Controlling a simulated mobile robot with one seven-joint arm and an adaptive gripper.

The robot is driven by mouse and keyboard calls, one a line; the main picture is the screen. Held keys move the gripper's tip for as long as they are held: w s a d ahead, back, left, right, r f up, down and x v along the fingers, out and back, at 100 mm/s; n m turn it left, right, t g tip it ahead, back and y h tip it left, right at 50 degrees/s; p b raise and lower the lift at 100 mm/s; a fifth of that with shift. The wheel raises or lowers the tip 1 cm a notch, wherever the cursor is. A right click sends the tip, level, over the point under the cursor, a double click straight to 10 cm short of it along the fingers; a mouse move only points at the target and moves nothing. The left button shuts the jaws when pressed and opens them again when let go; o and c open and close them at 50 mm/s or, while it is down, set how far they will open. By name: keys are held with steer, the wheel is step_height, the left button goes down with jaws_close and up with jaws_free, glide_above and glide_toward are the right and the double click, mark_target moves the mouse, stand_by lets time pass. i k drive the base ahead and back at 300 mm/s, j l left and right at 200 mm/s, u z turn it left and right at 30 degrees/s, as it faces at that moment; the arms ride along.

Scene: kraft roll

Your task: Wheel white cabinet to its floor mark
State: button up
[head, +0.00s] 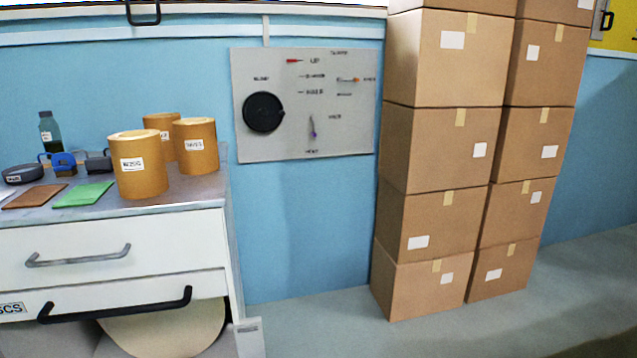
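A white cabinet-like unit (180,238) with a grey worktop stands at the lower left against the blue wall. I cannot tell whether it is the task's cabinet. Its upper drawer has a grey bar handle (78,256), and a black bar handle (115,305) crosses the front below. Part of a label ending in "SCS" shows at the left edge. The unit's base and any wheels are out of frame. No floor mark shows on the visible floor. My gripper is not in view.
Kraft-coloured rolls (140,170), a green mat (84,195), a brown mat (35,196) and a bottle (50,132) are on the worktop. Tall stacks of cardboard boxes (432,150) stand right of centre. Grey floor (330,325) is clear between. A control panel (340,100) hangs on the wall.

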mark_target(200, 313)
steer(key=i+j+u, duration=0.1)
steer(key=u, duration=0.3)
steer(key=i+u, duration=0.2)
steer(key=u, duration=0.15)
steer(key=i+u, duration=0.1)
steer(key=u, duration=0.3)
